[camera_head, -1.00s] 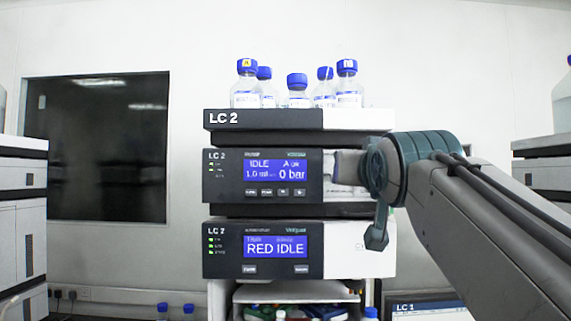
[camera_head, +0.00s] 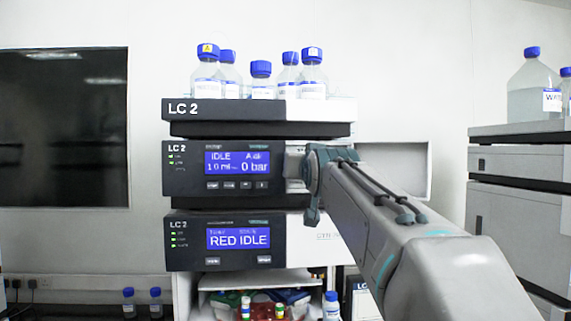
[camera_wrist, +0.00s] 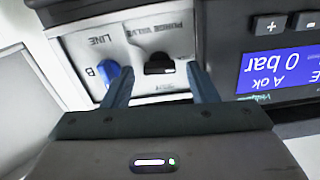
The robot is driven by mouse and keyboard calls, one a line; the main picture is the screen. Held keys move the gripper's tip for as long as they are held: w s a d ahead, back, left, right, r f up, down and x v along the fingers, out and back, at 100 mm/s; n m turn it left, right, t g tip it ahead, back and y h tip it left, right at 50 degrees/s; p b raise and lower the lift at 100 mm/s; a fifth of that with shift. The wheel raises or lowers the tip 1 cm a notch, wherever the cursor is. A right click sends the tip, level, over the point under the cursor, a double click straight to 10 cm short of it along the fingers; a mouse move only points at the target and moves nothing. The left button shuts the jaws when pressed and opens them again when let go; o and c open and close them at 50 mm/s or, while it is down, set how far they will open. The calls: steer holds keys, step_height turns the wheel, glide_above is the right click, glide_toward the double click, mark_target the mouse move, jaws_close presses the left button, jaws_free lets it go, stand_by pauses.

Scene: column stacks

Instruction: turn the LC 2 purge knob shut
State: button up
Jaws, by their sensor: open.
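The LC 2 pump module (camera_head: 222,188) has a screen reading IDLE and 0 bar. In the wrist view, its panel appears upside down, with the dark purge valve knob (camera_wrist: 158,66) under the label PURGE VALVE. My gripper (camera_wrist: 160,72) is open, its two dark blue fingers reaching toward the panel with the knob between their tips in the picture. I cannot tell whether they touch the panel. A blue LINE B knob (camera_wrist: 117,78) is partly hidden behind the left finger. In the head view, my arm covers the valve area and the fingers are not clearly visible.
Bottles with blue caps (camera_head: 261,80) stand on top of the LC 2 stack. Another stack (camera_head: 520,165) with large bottles stands at the right. A dark window (camera_head: 62,130) is at the left.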

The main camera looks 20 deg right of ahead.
steer(key=c, duration=1)
steer(key=shift+m+b, duration=0.3)
steer(key=m+b, duration=0.2)
steer(key=shift+d+f+m, duration=0.1)
steer(key=shift+f+m, duration=0.05)
steer(key=shift+m, duration=0.25)
steer(key=m+b, duration=0.1)
steer(key=m, duration=0.3)
steer(key=shift+m, duration=0.3)
steer(key=m, duration=0.4)
steer(key=shift+m+p, duration=0.3)
steer(key=shift+m, duration=2.2)
steer(key=shift+f, duration=0.1)
